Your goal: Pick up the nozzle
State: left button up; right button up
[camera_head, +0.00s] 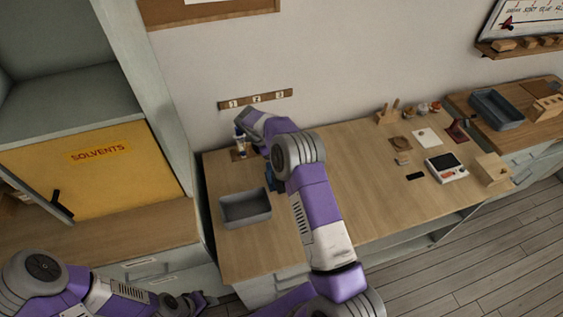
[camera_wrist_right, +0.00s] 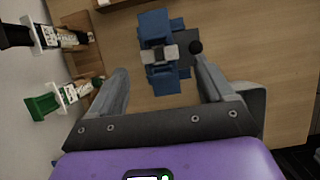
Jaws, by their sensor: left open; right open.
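No part that I can surely name as the nozzle shows. In the right wrist view, a labelled bottle with a green end (camera_wrist_right: 42,107) and one with a black end (camera_wrist_right: 14,35) stand in a wooden holder (camera_wrist_right: 92,78); either end could be a nozzle. My right gripper (camera_wrist_right: 163,82) is open and empty, its fingers spread to the right of the green-ended bottle. A blue device with a grey middle (camera_wrist_right: 152,28) lies beyond the fingertips. In the head view my right arm hides much of this area. My left gripper (camera_head: 190,301) is open, low at the left.
A grey tray (camera_head: 245,208) sits on the wooden bench (camera_head: 350,200) left of my right arm. A yellow solvents cabinet (camera_head: 95,175) stands at left. A scale (camera_head: 446,168) and small items occupy the right end.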

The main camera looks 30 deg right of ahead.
jog(key=shift+x, duration=1.55)
jog(key=shift+r, duration=0.1)
jog(key=shift+c, duration=0.5)
jog(key=c, duration=1.1)
